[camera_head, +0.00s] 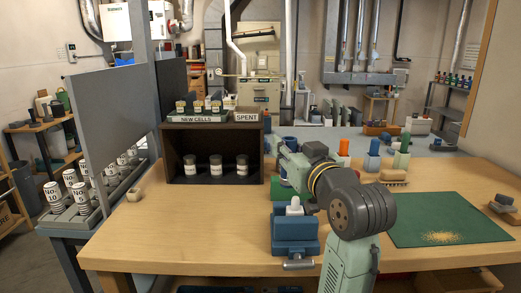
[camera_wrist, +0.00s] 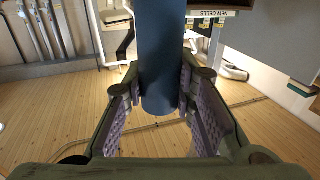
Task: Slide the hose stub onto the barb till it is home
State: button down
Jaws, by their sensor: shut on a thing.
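The hose stub (camera_wrist: 160,60) is a dark blue-grey cylinder between the padded fingers of my gripper (camera_wrist: 160,98) in the wrist view. The gripper is shut on it; the stub runs out of the top of that view, so its far end is not seen. In the head view a pale, stepped upright piece, which looks like the barb (camera_head: 294,207), stands in a blue vise (camera_head: 295,232) near the bench's front. My arm reaches past it on the right and toward the back. The gripper and stub are not clearly made out there. The stub and the barb appear apart.
A dark open shelf (camera_head: 213,180) with several cells stands behind and left of the vise. A green mat (camera_head: 450,227) with yellowish crumbs lies at right, a brush (camera_head: 393,177) behind it. A small beige block (camera_head: 134,194) sits at left. The bench front left is clear.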

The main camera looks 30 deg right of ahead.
jog(key=shift+s+d+r, duration=0.2)
jog(key=shift+s+d, duration=0.1)
jog(key=shift+d, duration=0.2)
jog(key=shift+s+d+r, duration=0.15)
jog(key=shift+s+d, duration=0.1)
jog(key=shift+d, duration=0.2)
jog(key=shift+f+b, duration=0.75)
jog(key=shift+f, duration=0.7)
jog(key=shift+f+b, duration=1.45)
jog(key=shift+f, duration=0.65)
jog(key=c, duration=1.2)
grip_release()
jog(key=shift+c, duration=0.2)
